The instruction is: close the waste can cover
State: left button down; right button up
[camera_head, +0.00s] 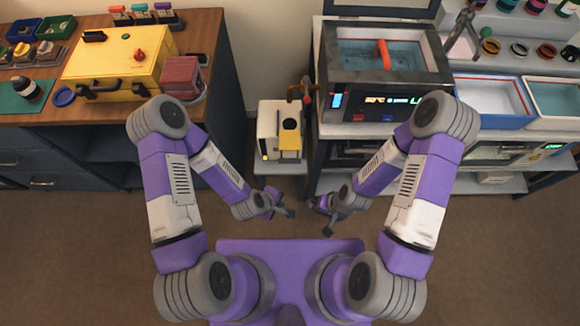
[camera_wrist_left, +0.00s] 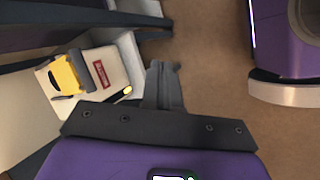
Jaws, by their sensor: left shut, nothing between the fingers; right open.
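The waste can (camera_head: 267,130) looks like a cream box standing low between the two benches, with a yellow and black part (camera_head: 290,141) on its top. I cannot tell whether its cover is open or shut. In the left wrist view the can (camera_wrist_left: 106,88) shows at the left, with a red label and the yellow and black part (camera_wrist_left: 66,76). My left gripper (camera_head: 286,211) is shut and empty, in front of the can and apart from it; its fingers (camera_wrist_left: 164,84) point past the can's right side. My right gripper (camera_head: 320,216) is open and empty, to the right of the left one.
A wooden bench on the left holds a yellow case (camera_head: 115,66). On the right bench stands a metal bath (camera_head: 385,88) with a lit panel, beside white trays (camera_head: 490,98). An orange-brown fitting (camera_head: 302,91) is behind the can. The floor (camera_head: 90,235) before the benches is clear.

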pick_arm(q)
jog(key=w+d+r+n+t+y+b, duration=0.1)
jog(key=d+r+n+t+y, duration=0.2)
jog(key=n, duration=0.9)
jog(key=d+r+n+t+y, duration=0.1)
jog(key=r+n+t, duration=0.25)
jog(key=n, duration=0.85)
jog(key=w+r+b+x, duration=0.1)
jog(key=b+x, duration=0.8)
jog(key=x, duration=0.4)
jog(key=shift+w+a, duration=0.2)
jog(key=shift+a, duration=0.2)
pick_arm(e)
notch_tip(320, 180, down, 10)
jog(key=shift+s+f, duration=0.2)
jog(key=shift+s, duration=0.25)
pick_arm(q)
jog(key=shift+g, duration=0.25)
pick_arm(e)
jog(key=shift+a, duration=0.1)
